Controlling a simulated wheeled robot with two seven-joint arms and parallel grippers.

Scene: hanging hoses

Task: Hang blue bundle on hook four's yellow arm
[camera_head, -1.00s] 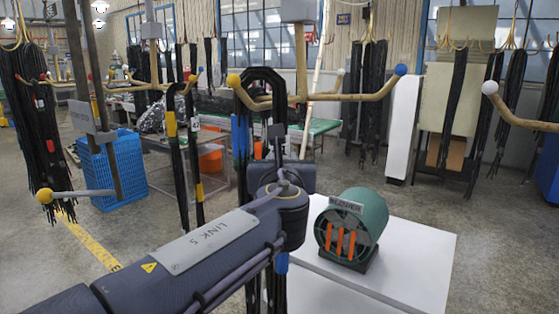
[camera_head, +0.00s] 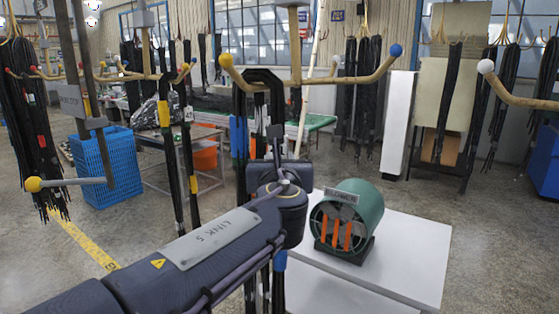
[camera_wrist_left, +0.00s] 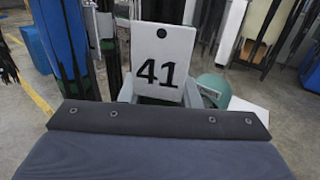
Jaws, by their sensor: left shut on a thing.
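The blue bundle (camera_head: 239,135), black hoses with blue bands, hangs as a loop in the middle of the head view. The loop's top lies just above the yellow-balled arm (camera_head: 225,61) of the central hook; I cannot tell whether they touch. In the left wrist view, blue-banded hoses (camera_wrist_left: 62,35) hang at left, and a white tag (camera_wrist_left: 162,60) reads 41. My right gripper is not in view.
A green blower (camera_head: 355,215) stands on a white table (camera_head: 405,250) right of my arm. Other hooks with black hoses stand at left, one with a yellow-balled arm (camera_head: 34,184). A white-balled arm (camera_head: 486,67) reaches in from the right. A blue crate (camera_head: 105,170) stands at left.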

